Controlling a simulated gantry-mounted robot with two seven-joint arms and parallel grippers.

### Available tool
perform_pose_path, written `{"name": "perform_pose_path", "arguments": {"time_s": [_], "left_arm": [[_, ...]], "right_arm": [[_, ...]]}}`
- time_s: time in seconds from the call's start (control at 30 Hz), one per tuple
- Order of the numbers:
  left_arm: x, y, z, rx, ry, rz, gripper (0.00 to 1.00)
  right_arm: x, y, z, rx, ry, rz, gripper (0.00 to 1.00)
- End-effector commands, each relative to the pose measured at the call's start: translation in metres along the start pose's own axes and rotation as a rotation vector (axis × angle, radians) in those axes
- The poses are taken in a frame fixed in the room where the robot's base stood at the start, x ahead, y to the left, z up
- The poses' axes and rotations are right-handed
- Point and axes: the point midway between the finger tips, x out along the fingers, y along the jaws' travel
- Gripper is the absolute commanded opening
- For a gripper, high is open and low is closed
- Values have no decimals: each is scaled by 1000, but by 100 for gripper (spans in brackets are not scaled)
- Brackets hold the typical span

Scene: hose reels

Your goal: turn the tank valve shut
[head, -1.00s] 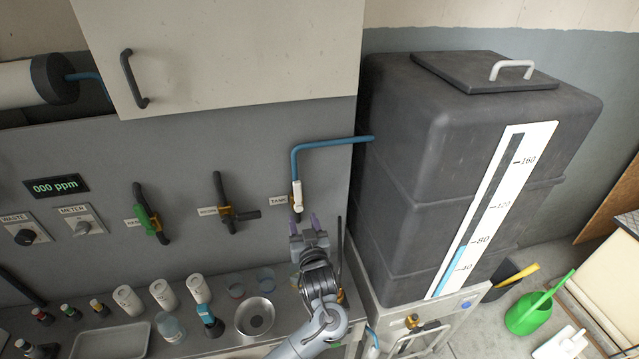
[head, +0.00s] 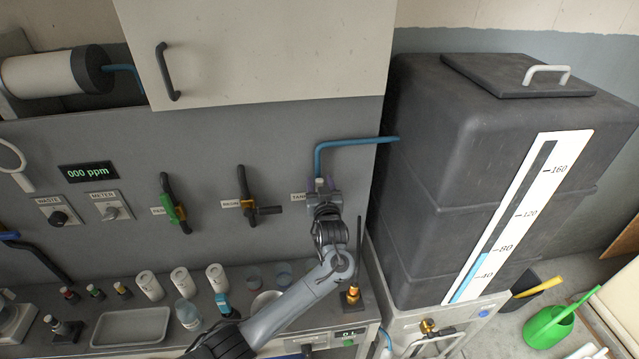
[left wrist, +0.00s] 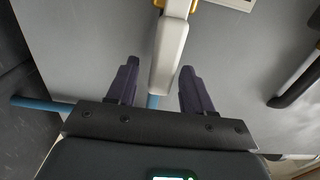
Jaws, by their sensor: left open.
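The tank valve's white lever (left wrist: 170,50) stands between the two dark fingers of my left gripper (left wrist: 158,82) in the left wrist view, with a visible gap on the right side. Its brass valve body (left wrist: 178,4) is at the top edge. My left gripper (head: 322,188) is open at the wall panel in the head view, below the blue pipe (head: 345,142), and hides most of the valve there. The dark grey tank (head: 440,130) stands to the right, its gauge's blue column near 80. My right gripper is not in view.
The counter below holds white jars (head: 182,281) and a tray (head: 131,327). A thin black rod (head: 359,240) stands right of my left arm.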

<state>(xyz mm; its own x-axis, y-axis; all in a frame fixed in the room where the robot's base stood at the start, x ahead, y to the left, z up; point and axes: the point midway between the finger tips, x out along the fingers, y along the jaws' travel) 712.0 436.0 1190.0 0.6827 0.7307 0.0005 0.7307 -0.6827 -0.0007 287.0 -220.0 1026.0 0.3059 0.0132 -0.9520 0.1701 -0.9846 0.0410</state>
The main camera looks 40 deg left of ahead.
Motion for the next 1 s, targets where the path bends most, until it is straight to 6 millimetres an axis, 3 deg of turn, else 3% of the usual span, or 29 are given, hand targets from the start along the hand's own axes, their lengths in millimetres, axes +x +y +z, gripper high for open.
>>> {"name": "perform_pose_path", "arguments": {"time_s": [0.4, 0.73, 1.0], "left_arm": [[6, 0, 0, -1, 0, 0, 50], [6, 0, 0, -1, 0, 0, 0], [6, -1, 0, 2, 0, -1, 0]], "right_arm": [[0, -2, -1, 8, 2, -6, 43], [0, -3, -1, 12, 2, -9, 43], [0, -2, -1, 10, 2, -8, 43]]}}
